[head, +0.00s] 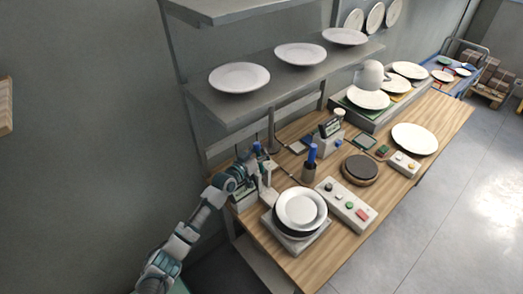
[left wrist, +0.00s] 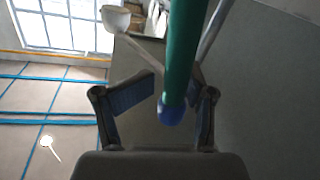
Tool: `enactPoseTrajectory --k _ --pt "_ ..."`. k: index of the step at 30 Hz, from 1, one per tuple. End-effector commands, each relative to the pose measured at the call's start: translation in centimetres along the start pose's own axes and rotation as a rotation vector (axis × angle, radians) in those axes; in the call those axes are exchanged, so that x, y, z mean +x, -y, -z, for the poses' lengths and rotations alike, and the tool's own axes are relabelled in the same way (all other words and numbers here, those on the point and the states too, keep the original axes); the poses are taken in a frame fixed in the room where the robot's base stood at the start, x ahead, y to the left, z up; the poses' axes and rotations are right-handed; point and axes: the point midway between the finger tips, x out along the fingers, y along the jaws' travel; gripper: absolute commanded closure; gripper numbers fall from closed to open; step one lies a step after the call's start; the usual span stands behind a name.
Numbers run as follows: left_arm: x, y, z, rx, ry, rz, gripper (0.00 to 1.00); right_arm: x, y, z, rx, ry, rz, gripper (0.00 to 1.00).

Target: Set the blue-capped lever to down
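A blue cap (head: 257,148) shows at the left end of the workbench, right by my left gripper (head: 252,165). I take it for the lever's cap; the lever below it is mostly hidden. In the left wrist view, a green rod with a rounded blue end (left wrist: 172,112) lies between the two fingers of my left gripper (left wrist: 170,92). The fingers stand apart on either side of it, and contact is not clear. A second blue-topped item (head: 312,151) stands upright in a dark holder further right. My right gripper is not in view.
A plate stack (head: 301,209) and a button box (head: 346,205) stand right of the gripper on the wooden bench (head: 440,115). A round dark pad (head: 360,168) lies beyond. A metal shelf (head: 215,100) with plates overhangs behind.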

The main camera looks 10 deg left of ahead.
Motion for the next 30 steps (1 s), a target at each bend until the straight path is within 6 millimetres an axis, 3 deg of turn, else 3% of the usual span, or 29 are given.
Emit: enactPoseTrajectory --k 4,10,18,30 --pt "-0.5 0.6 0.1 -0.003 -0.002 0.001 0.49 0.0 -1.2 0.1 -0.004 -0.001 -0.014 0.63" --pt "-0.7 0.9 0.1 -0.004 -0.002 0.003 0.99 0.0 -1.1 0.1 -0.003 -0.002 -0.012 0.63" --pt "-0.3 0.7 0.1 0.001 -0.002 0.008 1.00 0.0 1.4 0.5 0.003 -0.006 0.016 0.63" --pt "-0.3 -0.1 0.2 0.045 -0.012 -0.001 1.00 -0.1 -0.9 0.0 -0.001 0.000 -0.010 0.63"
